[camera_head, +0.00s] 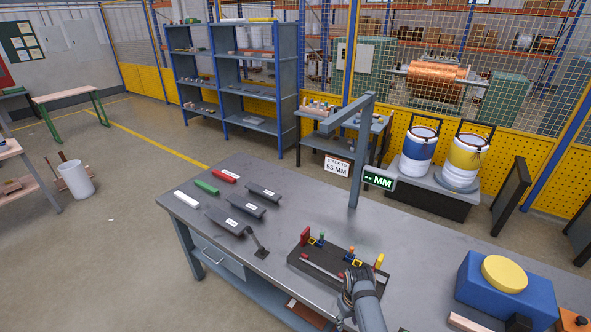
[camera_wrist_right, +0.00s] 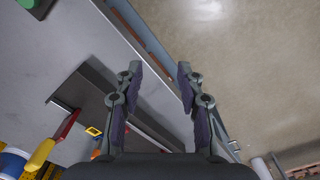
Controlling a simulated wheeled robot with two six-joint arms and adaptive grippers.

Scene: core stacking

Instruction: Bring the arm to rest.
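My right arm enters the head view from the bottom edge, and its gripper (camera_head: 350,285) is over the front edge of the dark assembly tray (camera_head: 300,263) on the grey workbench (camera_head: 400,250). In the right wrist view the two fingers of this gripper (camera_wrist_right: 160,75) stand apart with nothing between them. Below them are the bench edge and the floor, with the dark tray (camera_wrist_right: 90,85) to the left. My left gripper does not show in the head view.
A gauge post (camera_head: 358,160) with signs stands behind the tray. Red (camera_head: 224,176), green (camera_head: 206,187), white (camera_head: 186,199) and several dark bars lie on the bench's left. A blue box with a yellow disc (camera_head: 505,273) is at right. Bench space behind the tray is clear.

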